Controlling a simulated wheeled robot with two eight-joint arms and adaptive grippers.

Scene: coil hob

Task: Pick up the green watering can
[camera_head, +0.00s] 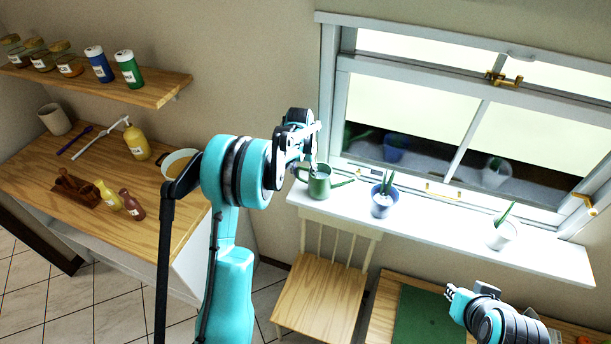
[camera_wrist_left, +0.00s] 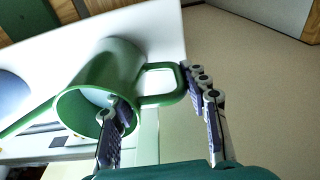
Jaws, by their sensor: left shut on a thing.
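The green watering can (camera_head: 321,185) is at the left end of the white windowsill, its spout pointing right. I cannot tell whether its base touches the sill. It fills much of the left wrist view (camera_wrist_left: 112,68), its round opening facing the camera. My left gripper (camera_head: 312,163) is at its left rim. In the left wrist view, one finger of the gripper (camera_wrist_left: 160,100) reaches into the opening and the other lies outside the handle (camera_wrist_left: 182,80). It is shut on the can's wall and handle side. My right gripper (camera_head: 452,292) is low at the right, away from the can.
A blue pot with a plant (camera_head: 383,198) stands just right of the can, and a white pot (camera_head: 501,234) farther right on the windowsill (camera_head: 440,225). The window is behind. A wooden chair (camera_head: 320,300) stands below. A counter (camera_head: 45,180) with bottles is at left.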

